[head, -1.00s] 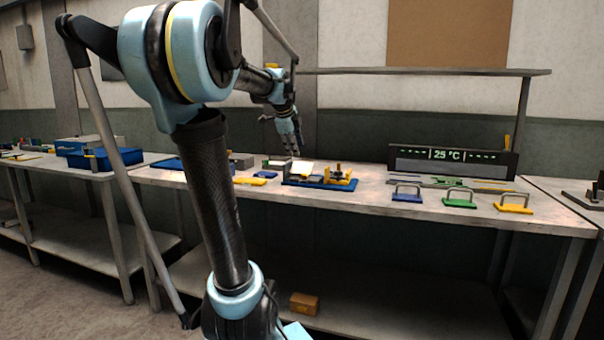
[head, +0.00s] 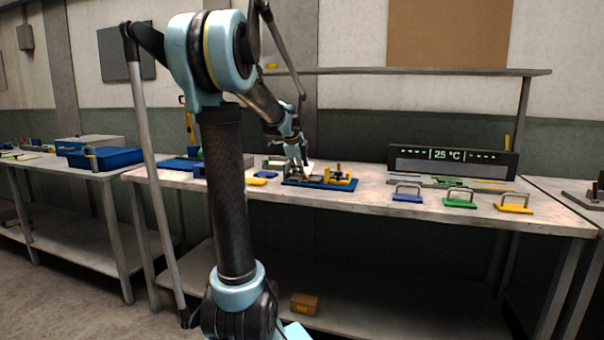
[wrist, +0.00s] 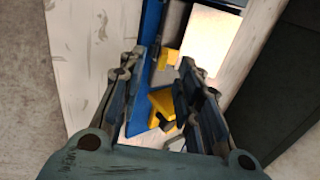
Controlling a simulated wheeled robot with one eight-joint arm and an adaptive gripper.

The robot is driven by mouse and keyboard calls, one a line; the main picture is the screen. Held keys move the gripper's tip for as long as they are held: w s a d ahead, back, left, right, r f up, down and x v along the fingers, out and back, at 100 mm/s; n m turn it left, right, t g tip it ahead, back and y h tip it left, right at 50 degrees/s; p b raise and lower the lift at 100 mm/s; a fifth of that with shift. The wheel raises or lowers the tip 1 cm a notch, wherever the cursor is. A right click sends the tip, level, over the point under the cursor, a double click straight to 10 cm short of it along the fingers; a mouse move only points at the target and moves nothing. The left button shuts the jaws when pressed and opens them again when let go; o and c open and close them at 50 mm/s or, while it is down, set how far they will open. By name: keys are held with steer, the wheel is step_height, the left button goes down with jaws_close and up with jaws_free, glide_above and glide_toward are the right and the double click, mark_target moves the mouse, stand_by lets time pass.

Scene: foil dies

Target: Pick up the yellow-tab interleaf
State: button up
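A blue fixture base (head: 318,183) with yellow parts stands on the middle bench. In the wrist view a pale, brightly lit sheet (wrist: 208,38) lies at the upper right, with a small yellow piece (wrist: 167,57) near its left edge. It may be the yellow-tab interleaf, but I cannot tell for sure. A larger yellow block (wrist: 163,102) lies below it, partly behind my right finger. My gripper (wrist: 160,82) is open and empty, its fingers apart above the fixture. In the head view my gripper (head: 298,160) is over the fixture's left part and hides some of it.
Blue (head: 407,194), green (head: 459,200) and yellow (head: 514,205) handled pieces stand along the bench's right front. A display reading 25 °C (head: 452,164) stands behind them. A blue bin (head: 105,158) is on the left bench. A shelf (head: 420,72) runs above the bench.

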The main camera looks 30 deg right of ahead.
steer(key=x, duration=0.4)
steer(key=shift+w+d+f, duration=0.2)
steer(key=shift+w+d, duration=0.05)
steer(key=shift+d, duration=0.1)
jaws_close()
